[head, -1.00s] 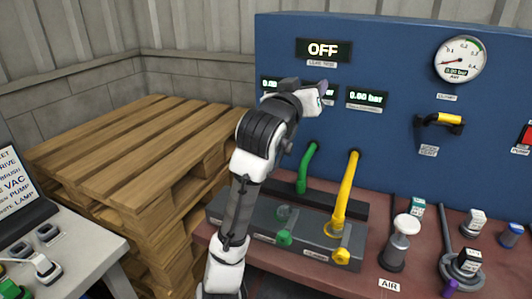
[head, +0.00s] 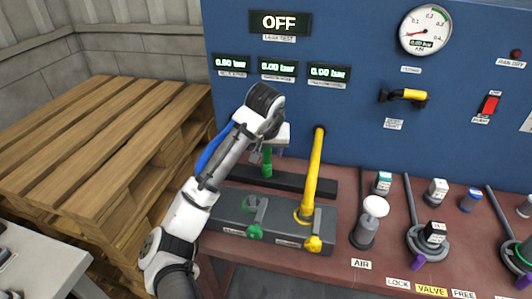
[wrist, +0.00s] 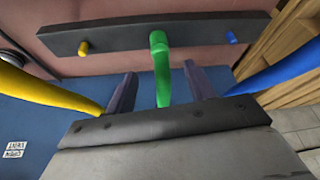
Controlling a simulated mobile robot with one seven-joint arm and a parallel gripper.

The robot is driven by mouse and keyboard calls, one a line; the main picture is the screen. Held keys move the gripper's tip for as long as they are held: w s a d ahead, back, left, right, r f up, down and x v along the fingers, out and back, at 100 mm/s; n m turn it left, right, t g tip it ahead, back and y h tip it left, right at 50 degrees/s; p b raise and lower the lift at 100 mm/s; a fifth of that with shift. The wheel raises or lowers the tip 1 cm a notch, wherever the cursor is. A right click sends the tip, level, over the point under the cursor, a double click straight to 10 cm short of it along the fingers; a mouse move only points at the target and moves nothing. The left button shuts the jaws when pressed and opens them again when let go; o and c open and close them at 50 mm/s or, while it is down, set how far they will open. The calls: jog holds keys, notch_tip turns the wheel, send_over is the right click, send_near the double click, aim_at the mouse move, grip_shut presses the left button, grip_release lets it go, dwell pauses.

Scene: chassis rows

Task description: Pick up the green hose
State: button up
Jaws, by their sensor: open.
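The green hose (head: 267,162) shows as a short piece below my gripper (head: 264,148) in the head view; its upper part is hidden by my arm. In the wrist view the green hose (wrist: 162,70) runs between the two dark fingers of my gripper (wrist: 160,90), with a finger on each side. The fingers stand apart and are open. I cannot tell whether either finger touches the hose. The hose's bent end (wrist: 157,38) lies over a dark bar.
The yellow hose (head: 314,170) stands close on the right, and the blue hose (head: 211,150) is partly behind my arm on the left. The dark bar (wrist: 200,27) carries yellow and blue pegs. A grey valve block (head: 275,222) lies in front; wooden pallets (head: 90,140) stand left.

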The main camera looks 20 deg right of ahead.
aim_at(267, 158)
jog(key=p+x, duration=0.1)
jog(key=x, duration=0.3)
jog(key=p+x, duration=0.1)
jog(key=x, duration=0.3)
jog(key=shift+w+d, duration=0.1)
jog(key=shift+w, duration=0.2)
jog(key=c, duration=1.1)
